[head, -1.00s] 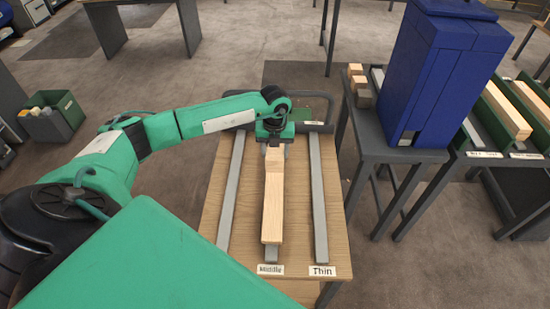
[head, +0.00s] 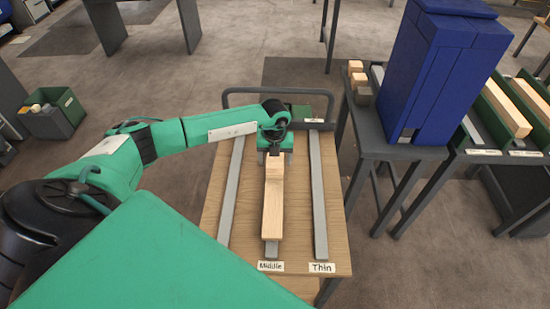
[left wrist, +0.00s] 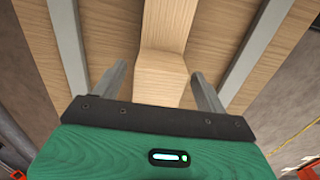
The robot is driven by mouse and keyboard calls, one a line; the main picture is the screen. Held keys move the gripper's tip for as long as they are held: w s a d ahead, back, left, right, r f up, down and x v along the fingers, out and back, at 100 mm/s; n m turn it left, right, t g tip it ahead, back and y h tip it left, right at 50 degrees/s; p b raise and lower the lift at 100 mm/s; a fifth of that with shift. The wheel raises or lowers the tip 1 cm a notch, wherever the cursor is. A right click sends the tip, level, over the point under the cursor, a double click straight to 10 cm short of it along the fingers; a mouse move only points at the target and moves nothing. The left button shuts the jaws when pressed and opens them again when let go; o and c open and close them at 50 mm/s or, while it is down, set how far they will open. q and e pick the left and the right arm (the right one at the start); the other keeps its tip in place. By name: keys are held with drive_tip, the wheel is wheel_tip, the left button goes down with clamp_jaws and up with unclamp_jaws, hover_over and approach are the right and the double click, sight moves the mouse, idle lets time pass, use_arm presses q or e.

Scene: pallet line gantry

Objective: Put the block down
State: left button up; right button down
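A short pale wooden block (head: 274,169) lies on or against the far end of a longer wooden beam (head: 271,213) on the middle rail. A label reading "Middle" (head: 271,267) marks the rail's near end. My left gripper (head: 274,154) is at the block's far end, pointing down. In the left wrist view its two fingers stand apart on either side of the block (left wrist: 160,80), with a visible gap on each side. The fingertips are hard to make out in the head view. My right gripper is not in view.
The wooden table (head: 295,225) carries grey side rails; the right one is labelled "Thin" (head: 321,267). A dark bar (head: 312,126) crosses its far edge. A tall blue cabinet (head: 440,75) and small blocks (head: 360,82) stand on a grey bench to the right.

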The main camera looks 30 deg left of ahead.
sight(275, 159)
use_arm(q)
drive_tip(key=shift+r, duration=0.4)
wheel_tip(275, 159, up, 12)
drive_tip(key=b, duration=0.2)
drive_tip(key=shift+f+b, duration=0.2)
drive_tip(key=shift+b, duration=0.15)
